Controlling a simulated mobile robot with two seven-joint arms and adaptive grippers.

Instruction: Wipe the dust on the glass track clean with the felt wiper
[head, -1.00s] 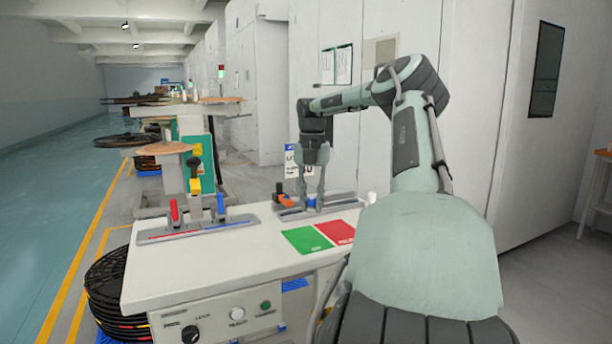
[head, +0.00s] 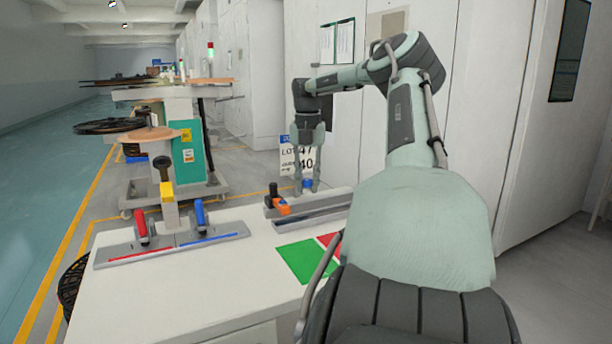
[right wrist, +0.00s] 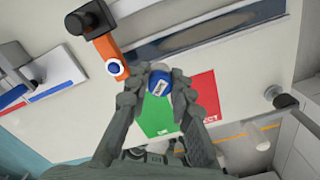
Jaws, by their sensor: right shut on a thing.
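My right gripper (head: 307,187) is shut on a small blue piece, which looks like the felt wiper's handle (head: 308,183). In the right wrist view, the gripper (right wrist: 158,84) has the blue piece with its white label (right wrist: 158,88) between its fingertips. The felt itself is hidden. The glass track (head: 318,212) is a long dark strip in a pale frame at the bench's back edge; it also shows in the right wrist view (right wrist: 205,36). The wiper appears above the track in the head view. My left gripper is not in view.
An orange block with a black knob (head: 279,204) stands at the track's left end. A green and red mat (head: 300,262) lies in front of the track. A grey plate with red and blue levers (head: 170,245) sits at left. The bench's front middle is clear.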

